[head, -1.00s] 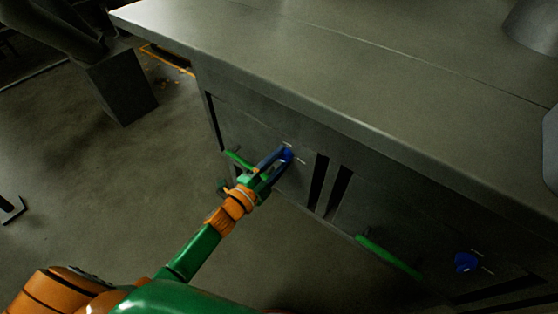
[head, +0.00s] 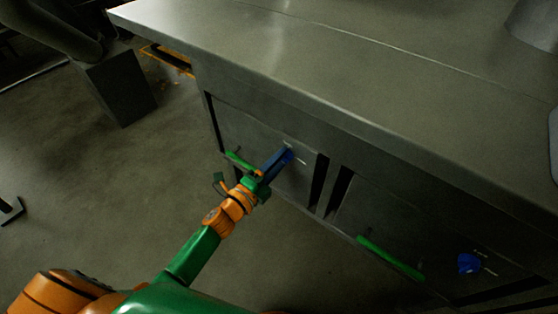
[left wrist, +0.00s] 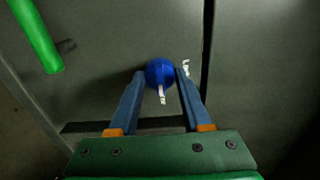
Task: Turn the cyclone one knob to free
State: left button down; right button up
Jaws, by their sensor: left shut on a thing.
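A round blue knob sits on the grey front panel of the cabinet, at the centre of the left wrist view (left wrist: 160,72). In the head view it is mostly hidden by my fingers. My left gripper (head: 286,157) is shut on this knob, with one blue finger on each side of it in the left wrist view (left wrist: 160,78). A light pointer mark (left wrist: 162,95) shows at the knob's lower edge. White lettering (left wrist: 186,68) beside the knob is partly covered by the right finger and too small to read. My right gripper is not in view.
A second blue knob (head: 468,263) is on the right panel. Green bar handles are on the left panel (head: 241,161) and right panel (head: 390,257). The grey cabinet top (head: 300,60) overhangs the panels. The floor at left (head: 90,190) is mostly clear.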

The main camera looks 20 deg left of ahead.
pick_arm(q)
jog(key=shift+c, duration=2.4)
grip_release()
jog(key=shift+o, duration=0.7)
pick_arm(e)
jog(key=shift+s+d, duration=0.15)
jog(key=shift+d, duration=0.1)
pick_arm(q)
jog(key=p+v, duration=0.1)
jog(key=v, duration=0.6)
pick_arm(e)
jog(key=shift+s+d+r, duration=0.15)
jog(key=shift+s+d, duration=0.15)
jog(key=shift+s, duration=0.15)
